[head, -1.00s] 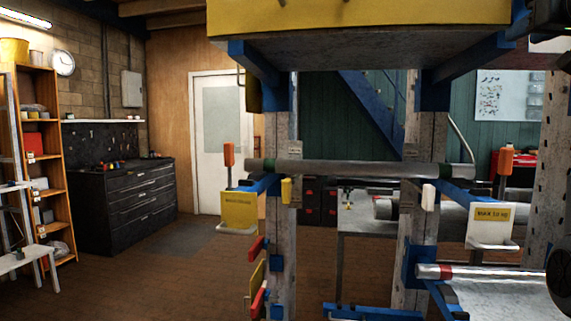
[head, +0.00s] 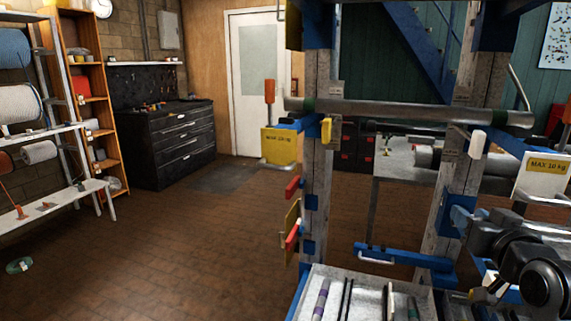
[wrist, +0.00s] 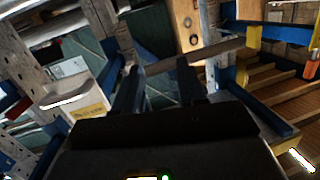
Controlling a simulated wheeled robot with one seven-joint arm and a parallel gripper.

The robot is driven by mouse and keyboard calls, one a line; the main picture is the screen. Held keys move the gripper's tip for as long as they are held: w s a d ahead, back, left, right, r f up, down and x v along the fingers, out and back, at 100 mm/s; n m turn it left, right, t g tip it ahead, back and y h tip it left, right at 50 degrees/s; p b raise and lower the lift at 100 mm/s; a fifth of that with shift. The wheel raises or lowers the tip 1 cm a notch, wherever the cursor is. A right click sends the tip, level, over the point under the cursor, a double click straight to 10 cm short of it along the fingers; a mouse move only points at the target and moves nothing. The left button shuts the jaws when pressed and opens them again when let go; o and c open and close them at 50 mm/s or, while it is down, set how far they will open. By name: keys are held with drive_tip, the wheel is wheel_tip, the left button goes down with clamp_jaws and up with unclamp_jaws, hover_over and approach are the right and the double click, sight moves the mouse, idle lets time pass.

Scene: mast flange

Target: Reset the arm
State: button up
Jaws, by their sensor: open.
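My gripper (wrist: 160,78) shows in the wrist view with two dark fingers apart and nothing seen between them except background. A grey pipe (wrist: 205,54) lies beyond the fingertips in that view; the distance is unclear. In the head view my black arm is folded at the lower right, and the gripper's fingertips cannot be made out there.
The rack's perforated posts (head: 318,150) stand close ahead. A tray of rods (head: 405,290) is low in front. The floor (head: 190,240) at left is open, before shelves and a black drawer cabinet (head: 185,145).

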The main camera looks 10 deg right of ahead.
drive_tip(key=s+a+f+n+y, duration=0.2)
drive_tip(key=s+a+f, duration=1.2)
drive_tip(key=s+f, duration=0.15)
drive_tip(key=s+a+r+n+y, duration=0.1)
drive_tip(key=s+a, duration=0.3)
drive_tip(key=s, duration=0.8)
drive_tip(key=s+a+r+n+y, duration=0.1)
drive_tip(key=s+a, duration=0.4)
drive_tip(key=s, duration=0.7)
drive_tip(key=shift+s+r+n+g+y, duration=0.3)
drive_tip(key=shift+r+n+y, duration=0.15)
drive_tip(key=shift+y, duration=0.35)
drive_tip(key=shift+f, duration=0.1)
